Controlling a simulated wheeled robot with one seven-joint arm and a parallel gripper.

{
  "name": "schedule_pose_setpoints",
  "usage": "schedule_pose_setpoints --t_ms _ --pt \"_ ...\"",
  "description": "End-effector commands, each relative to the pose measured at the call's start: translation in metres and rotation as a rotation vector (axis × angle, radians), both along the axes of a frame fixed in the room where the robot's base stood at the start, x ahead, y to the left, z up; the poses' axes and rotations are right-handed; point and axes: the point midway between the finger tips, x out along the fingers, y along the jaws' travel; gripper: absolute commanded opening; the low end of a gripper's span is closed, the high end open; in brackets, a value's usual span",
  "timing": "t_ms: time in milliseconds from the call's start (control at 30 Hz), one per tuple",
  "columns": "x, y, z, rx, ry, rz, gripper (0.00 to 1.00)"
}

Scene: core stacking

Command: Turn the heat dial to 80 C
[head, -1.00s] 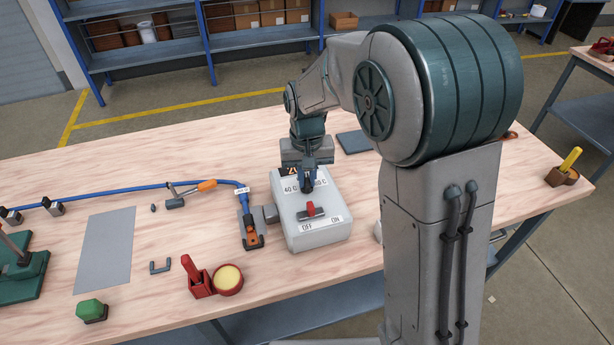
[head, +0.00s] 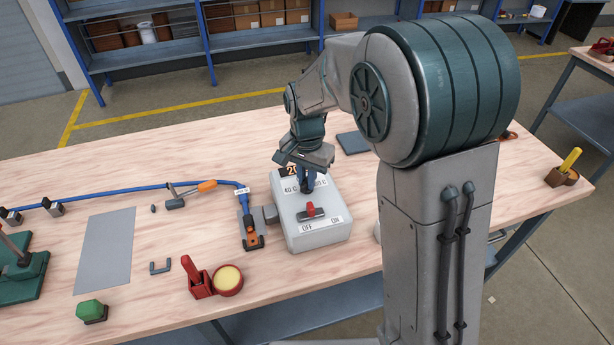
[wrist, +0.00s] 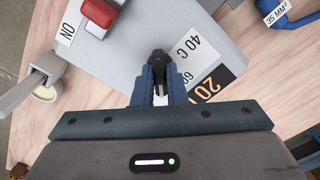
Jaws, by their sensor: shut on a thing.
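The heat box (head: 318,237) is a pale grey unit on the bench, with a black display (wrist: 205,88) showing orange digits starting with 20. Its dark heat dial (wrist: 158,60) sits between labels; "40 C" (wrist: 189,47) reads clearly, and the others are partly hidden. My gripper (head: 307,187) reaches down onto the dial from above. In the wrist view, the blue fingers of my gripper (wrist: 159,78) are closed on the dial, which hides most of it in the head view. A red switch (head: 312,210) lies in front of the dial, above OFF and ON labels.
A blue cable (head: 130,190) runs along the bench to an orange-tipped holder (head: 252,240) left of the box. A red holder (head: 200,280) and a round yellow-topped tin (head: 229,279) stand at front left. A dark flat pad (head: 353,142) lies behind the box.

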Motion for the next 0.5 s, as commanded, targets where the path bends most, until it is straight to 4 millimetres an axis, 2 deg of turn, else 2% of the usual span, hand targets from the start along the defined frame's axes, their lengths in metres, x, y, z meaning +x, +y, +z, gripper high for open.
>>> schedule_pose_setpoints --t_ms 433,467,500 --pt "0.0012 0.0005 0.0017 0.002 -0.005 -0.011 0.0" --pt "0.0012 0.0005 0.0017 0.002 -0.005 -0.011 0.17" --pt "0.0011 0.0004 0.0016 0.002 -0.005 -0.011 0.28"
